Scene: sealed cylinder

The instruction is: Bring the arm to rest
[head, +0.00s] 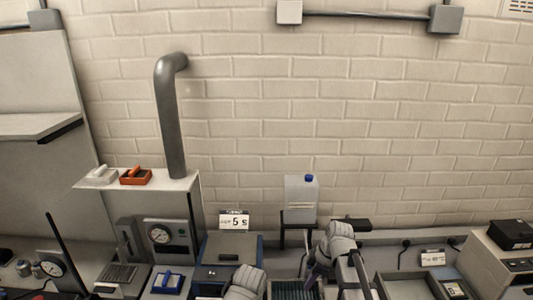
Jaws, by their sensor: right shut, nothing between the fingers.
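My right gripper (318,264) is at the lower middle, beside the pale grey rounded links of my right arm. It is small and partly hidden, looks shut, and I see nothing held in it. It is over the bench near a dark ribbed tray (292,290). Only a rounded grey link of my left arm shows at the bottom edge. The left gripper is out of the picture.
A translucent bottle with a blue cap (300,192) stands behind my right arm. A gauge box (168,236) and blue-grey case (231,250) are to the left. A grey pipe (168,120) rises from a cabinet. A beige machine (492,265) stands at right.

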